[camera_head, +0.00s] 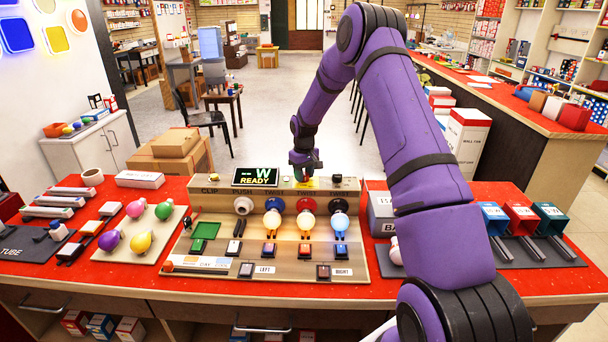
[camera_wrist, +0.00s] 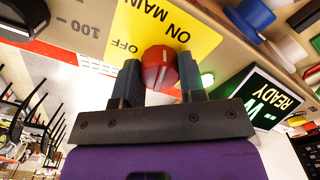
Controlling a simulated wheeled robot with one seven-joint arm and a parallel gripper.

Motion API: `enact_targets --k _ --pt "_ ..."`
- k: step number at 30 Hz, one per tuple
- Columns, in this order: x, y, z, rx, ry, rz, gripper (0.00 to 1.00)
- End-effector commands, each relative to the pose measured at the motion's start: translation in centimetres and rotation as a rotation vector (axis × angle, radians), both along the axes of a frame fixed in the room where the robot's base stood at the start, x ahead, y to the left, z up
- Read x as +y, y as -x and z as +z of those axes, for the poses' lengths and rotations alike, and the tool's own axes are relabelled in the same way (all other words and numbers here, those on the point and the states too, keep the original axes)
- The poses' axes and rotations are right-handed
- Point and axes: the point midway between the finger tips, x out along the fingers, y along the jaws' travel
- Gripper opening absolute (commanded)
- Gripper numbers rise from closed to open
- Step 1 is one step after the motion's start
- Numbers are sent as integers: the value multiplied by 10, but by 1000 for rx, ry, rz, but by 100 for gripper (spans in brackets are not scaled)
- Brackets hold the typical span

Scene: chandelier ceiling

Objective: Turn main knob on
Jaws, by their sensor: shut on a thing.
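The red main knob (camera_wrist: 158,66) sits on a yellow label reading ON, MAIN and OFF (camera_wrist: 128,40), seen upside down in the wrist view. A pale line runs across the knob's face; I cannot tell surely which word it marks. My gripper (camera_wrist: 164,80) has one finger on each side of the knob and is shut on it. In the head view my gripper (camera_head: 305,172) is at the back of the test board (camera_head: 215,262), right of the display (camera_head: 256,176) reading "W" and "READY".
A green light (camera_wrist: 207,79) glows beside the knob. Lit bulbs (camera_head: 307,221) stand in the board's sockets. Coloured bulbs on a tray (camera_head: 122,253) lie to the left. Blue, red and teal bins (camera_head: 522,217) stand at the right. My arm covers part of the red table (camera_head: 505,195).

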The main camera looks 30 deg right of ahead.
Motion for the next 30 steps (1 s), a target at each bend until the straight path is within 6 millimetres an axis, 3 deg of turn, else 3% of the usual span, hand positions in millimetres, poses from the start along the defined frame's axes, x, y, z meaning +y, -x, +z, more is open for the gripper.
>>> enact_targets --k 12,30 --pt "0 -1 1 -3 1 -246 14" --pt "-1 -1 1 -2 0 -309 14"
